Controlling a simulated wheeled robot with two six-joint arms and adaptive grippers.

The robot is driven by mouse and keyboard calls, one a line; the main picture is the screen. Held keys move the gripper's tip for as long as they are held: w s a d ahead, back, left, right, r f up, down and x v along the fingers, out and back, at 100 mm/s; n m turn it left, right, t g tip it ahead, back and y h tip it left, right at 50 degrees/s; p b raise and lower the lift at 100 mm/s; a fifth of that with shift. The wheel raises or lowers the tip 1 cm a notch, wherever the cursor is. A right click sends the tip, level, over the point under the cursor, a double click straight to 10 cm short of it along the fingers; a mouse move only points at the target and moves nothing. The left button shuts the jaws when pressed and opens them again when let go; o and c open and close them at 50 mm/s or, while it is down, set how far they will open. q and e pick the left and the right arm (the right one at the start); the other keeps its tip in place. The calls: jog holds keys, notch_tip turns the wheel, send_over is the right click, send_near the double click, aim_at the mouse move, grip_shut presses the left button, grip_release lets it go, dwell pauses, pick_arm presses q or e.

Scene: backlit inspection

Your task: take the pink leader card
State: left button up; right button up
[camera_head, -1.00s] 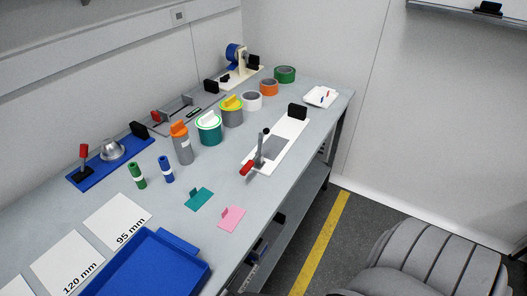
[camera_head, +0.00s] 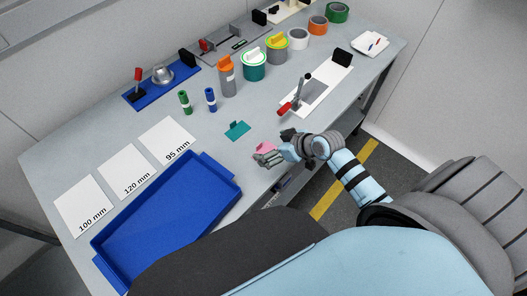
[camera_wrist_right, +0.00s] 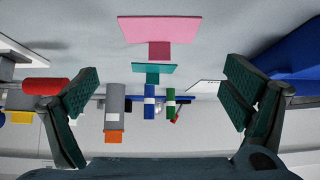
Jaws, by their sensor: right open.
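The pink leader card (camera_head: 265,147) lies flat near the front edge of the table, partly hidden by my right gripper in the head view. In the right wrist view the pink card (camera_wrist_right: 159,29) shows whole at top centre, with a small darker pink tab. My right gripper (camera_head: 267,158) is over the table's front edge beside the card. In the wrist view its two fingers (camera_wrist_right: 160,95) are wide apart with nothing between them touching. The teal card (camera_head: 237,130) lies just behind and left of the pink card. My left gripper is not in view.
A blue tray (camera_head: 104,243) stands at the front left by white size cards (camera_head: 125,172). Green (camera_head: 185,102) and blue (camera_head: 211,99) small cylinders stand behind the teal card. A red-handled lever on a white plate (camera_head: 331,83) is to the right.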

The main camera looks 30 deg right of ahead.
aim_at(259, 145)
jog(key=b+x, duration=0.1)
jog(key=x, duration=0.4)
jog(key=shift+w+a+f, duration=0.1)
jog(key=shift+w+a, duration=0.15)
jog(key=shift+w, duration=0.15)
jog(key=c, duration=1.4)
